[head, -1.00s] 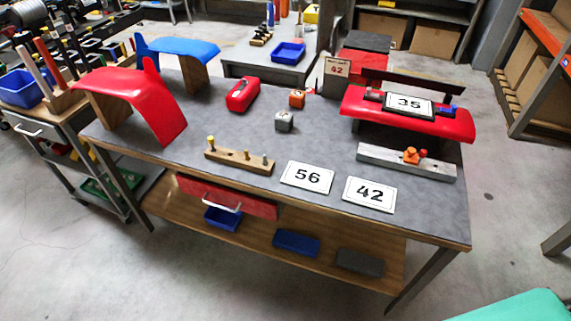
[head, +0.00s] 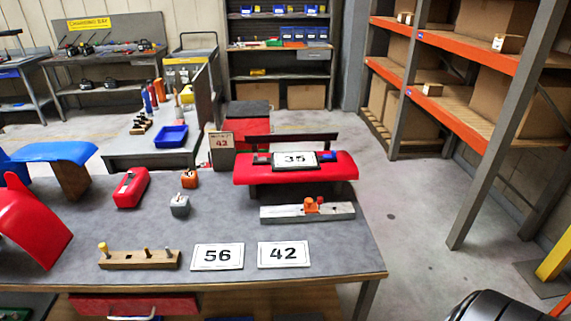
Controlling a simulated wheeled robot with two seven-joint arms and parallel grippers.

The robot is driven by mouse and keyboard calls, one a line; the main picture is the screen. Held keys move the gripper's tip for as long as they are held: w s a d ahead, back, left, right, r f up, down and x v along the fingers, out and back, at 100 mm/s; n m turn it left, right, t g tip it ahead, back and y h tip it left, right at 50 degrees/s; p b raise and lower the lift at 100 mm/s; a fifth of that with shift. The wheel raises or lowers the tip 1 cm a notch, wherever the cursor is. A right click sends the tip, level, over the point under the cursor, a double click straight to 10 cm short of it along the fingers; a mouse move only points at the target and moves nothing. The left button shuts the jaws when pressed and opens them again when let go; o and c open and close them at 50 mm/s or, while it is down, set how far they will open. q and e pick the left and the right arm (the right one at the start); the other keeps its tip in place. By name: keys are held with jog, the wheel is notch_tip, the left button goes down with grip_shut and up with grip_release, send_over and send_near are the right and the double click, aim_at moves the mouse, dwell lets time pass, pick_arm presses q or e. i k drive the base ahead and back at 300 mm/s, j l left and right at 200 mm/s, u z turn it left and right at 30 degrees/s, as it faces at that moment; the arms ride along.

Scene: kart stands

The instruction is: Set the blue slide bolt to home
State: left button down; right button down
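A red nose panel (head: 342,172) stands on the grey workbench (head: 330,232), with a white number plate (head: 295,160) reading 35 on it. A small blue piece (head: 325,156) sits beside the plate's right end and looks like the blue slide bolt. It is too small to tell its exact position along its travel. A small dark and red piece (head: 262,159) sits at the plate's left end. A grey bar (head: 285,214) with an orange knob (head: 311,205) lies in front of the panel. Neither of my grippers is in view.
Plates 56 (head: 217,257) and 42 (head: 284,254) lie near the bench's front edge. A wooden peg block (head: 140,259) and a red box (head: 131,188) are further left. Orange-beamed shelving (head: 447,112) stands right, with open floor (head: 415,215) between. A dark object (head: 497,306) fills the bottom right corner.

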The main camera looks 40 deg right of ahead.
aim_at(333, 155)
jog(key=z, duration=1.45)
